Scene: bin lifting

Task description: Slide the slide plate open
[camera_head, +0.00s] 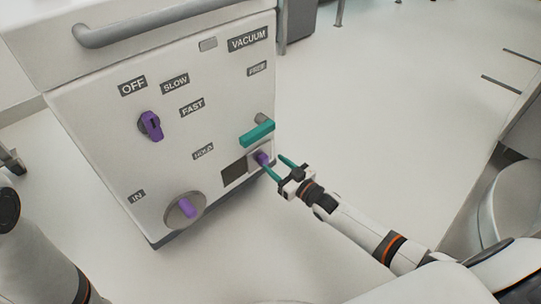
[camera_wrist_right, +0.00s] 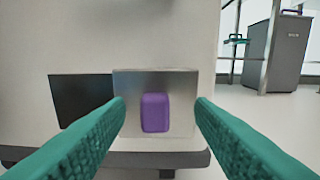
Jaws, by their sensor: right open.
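The slide plate (camera_wrist_right: 183,84) is a silver square on the machine's lower front, with a purple knob (camera_wrist_right: 155,113) at its middle. A dark opening (camera_wrist_right: 80,100) lies just left of it. In the head view the plate (camera_head: 253,163), its purple knob (camera_head: 262,158) and the dark opening (camera_head: 234,172) sit at the machine's lower right. My right gripper (camera_head: 277,167) is open, its teal fingers pointing at the plate. In the right wrist view its fingertips (camera_wrist_right: 161,108) are on either side of the knob, with gaps showing on both sides. My left gripper is out of view.
Open floor (camera_head: 390,110) lies to the right.

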